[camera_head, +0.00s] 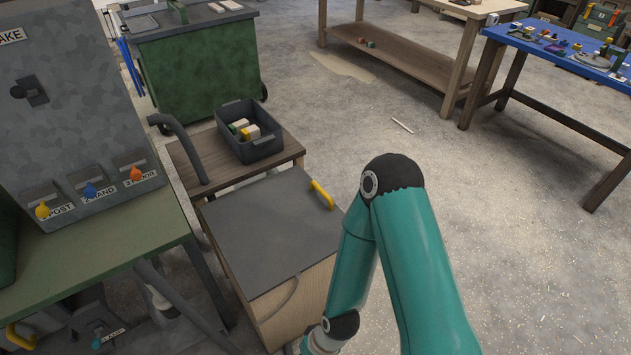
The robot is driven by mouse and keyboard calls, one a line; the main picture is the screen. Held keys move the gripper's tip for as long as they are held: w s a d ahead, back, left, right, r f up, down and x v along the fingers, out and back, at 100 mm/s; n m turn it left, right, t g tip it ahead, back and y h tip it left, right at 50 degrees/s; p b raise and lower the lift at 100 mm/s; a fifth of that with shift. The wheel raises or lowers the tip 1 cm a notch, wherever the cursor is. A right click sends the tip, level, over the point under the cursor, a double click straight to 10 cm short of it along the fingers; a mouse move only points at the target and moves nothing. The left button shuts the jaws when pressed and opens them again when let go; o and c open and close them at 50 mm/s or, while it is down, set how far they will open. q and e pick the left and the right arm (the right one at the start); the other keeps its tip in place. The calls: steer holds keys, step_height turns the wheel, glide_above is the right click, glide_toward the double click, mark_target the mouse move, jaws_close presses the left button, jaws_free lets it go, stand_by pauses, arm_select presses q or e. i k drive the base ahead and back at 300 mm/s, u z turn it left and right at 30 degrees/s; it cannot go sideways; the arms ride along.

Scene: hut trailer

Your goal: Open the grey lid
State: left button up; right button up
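The grey lid (262,235) lies flat on top of a wooden box (301,306) near the middle of the view. A yellow handle (321,194) sits at the lid's far right corner. The lid looks shut. My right arm, teal with black joints, reaches in from the bottom right and bends down in front of the box's right side, covering part of it. Its wrist runs out at the bottom edge, so my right gripper is out of view. My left arm and gripper are not in view.
A dark crate (249,131) with small blocks stands on a low wooden table (289,146) just behind the lid. A green bench (108,240) with a grey switch panel (72,108) stands close on the left. A grey hose (182,145) curves between them.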

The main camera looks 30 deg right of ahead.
mark_target(269, 231)
steer(key=i, duration=0.85)
steer(key=z, duration=0.2)
steer(key=k, duration=0.95)
steer(key=u, duration=0.2)
steer(key=i, duration=0.9)
steer(key=z, duration=0.05)
